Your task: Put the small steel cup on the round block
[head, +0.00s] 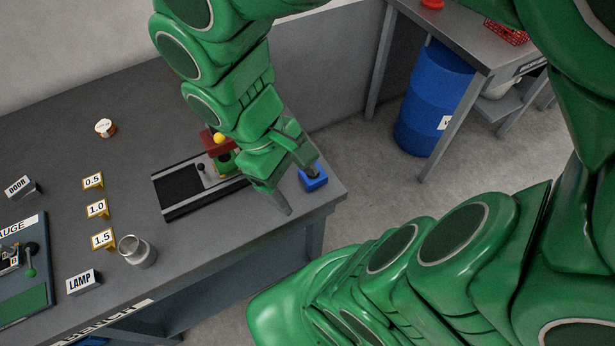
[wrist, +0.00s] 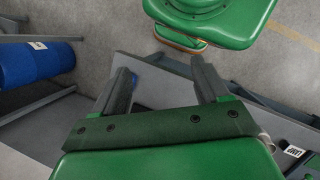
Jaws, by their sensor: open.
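The small steel cup (head: 137,250) stands upright on the bench near its front edge, beside the LAMP sign. A small part of what looks like its rim shows in the wrist view (wrist: 267,141). A low round block (head: 105,128) with a white, lettered top and a reddish-brown side lies towards the back of the bench. My gripper (head: 300,188) is open and empty over the right end of the bench, well to the right of the cup and the round block. Its two fingers are spread apart in the wrist view (wrist: 161,75).
A blue block (head: 314,181) sits at the bench's right corner, close to my fingers. A black-and-grey device (head: 180,188) lies partly behind my arm. Yellow number signs (head: 97,208) stand between cup and round block. A blue barrel (head: 434,100) stands on the floor beyond.

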